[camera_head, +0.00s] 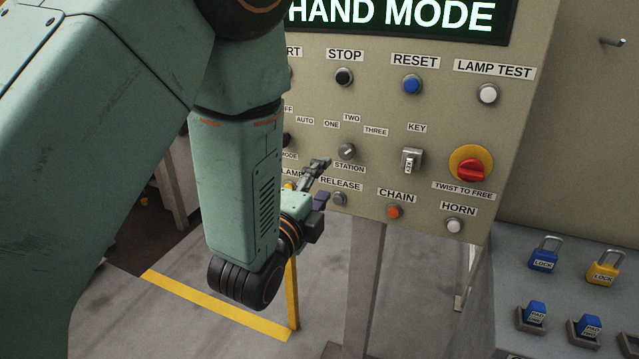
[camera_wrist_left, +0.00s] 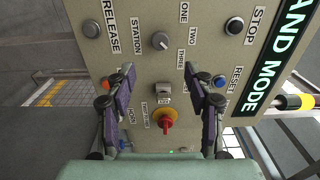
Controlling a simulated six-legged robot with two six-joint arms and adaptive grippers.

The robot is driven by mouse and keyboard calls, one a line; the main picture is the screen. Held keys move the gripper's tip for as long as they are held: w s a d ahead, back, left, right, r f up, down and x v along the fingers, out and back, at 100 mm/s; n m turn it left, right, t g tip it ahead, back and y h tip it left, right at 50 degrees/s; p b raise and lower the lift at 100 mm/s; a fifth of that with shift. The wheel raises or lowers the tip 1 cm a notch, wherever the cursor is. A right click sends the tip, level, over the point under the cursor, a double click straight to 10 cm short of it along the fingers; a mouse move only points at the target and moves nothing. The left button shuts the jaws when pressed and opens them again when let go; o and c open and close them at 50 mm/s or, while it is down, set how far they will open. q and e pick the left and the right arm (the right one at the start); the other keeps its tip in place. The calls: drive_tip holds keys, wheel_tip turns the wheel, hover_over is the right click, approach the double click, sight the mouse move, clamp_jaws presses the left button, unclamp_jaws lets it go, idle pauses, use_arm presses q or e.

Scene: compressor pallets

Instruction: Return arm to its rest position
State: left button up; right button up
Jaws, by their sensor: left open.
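My left arm comes in from the left in the head view and covers the left part of the control panel (camera_head: 440,150). My left gripper (camera_head: 318,180) is in front of the panel's lower left, near the STATION selector (camera_head: 347,151) and the RELEASE button (camera_head: 339,199). In the left wrist view the gripper (camera_wrist_left: 163,85) is open and empty, its two fingers apart with the panel between and beyond them. The key switch (camera_wrist_left: 163,90) and the red twist knob (camera_wrist_left: 164,119) show between the fingers. My right gripper is not in view.
A lit display (camera_head: 400,15) reading HAND MODE tops the panel. Blue RESET (camera_head: 412,84), white LAMP TEST (camera_head: 487,93) and orange CHAIN (camera_head: 394,212) buttons are on it. A grey box at lower right carries blue (camera_head: 544,258) and yellow (camera_head: 604,272) padlocks. Yellow floor line (camera_head: 215,305) below.

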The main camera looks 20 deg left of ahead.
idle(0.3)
use_arm(q)
drive_tip(key=s+a+f+n+g, duration=0.1)
drive_tip(key=s+f+n+g, duration=0.5)
drive_tip(key=f, duration=0.5)
drive_tip(key=s+a+f+n+g, duration=0.1)
drive_tip(key=s+f+n+g, duration=0.3)
drive_tip(key=f+n, duration=0.55)
drive_tip(key=s+f+n+g, duration=0.1)
drive_tip(key=s+f+g, duration=0.1)
drive_tip(key=s+f, duration=0.3)
drive_tip(key=s+f+n+g+b, duration=0.1)
drive_tip(key=s+f+g, duration=0.2)
drive_tip(key=s, duration=0.9)
drive_tip(key=s+a+f+n+g+b, duration=0.1)
drive_tip(key=s+f+g, duration=0.2)
drive_tip(key=s+f, duration=0.5)
drive_tip(key=shift+s+f+y, duration=0.15)
drive_tip(key=shift+s+y, duration=0.15)
drive_tip(key=shift+s, duration=0.05)
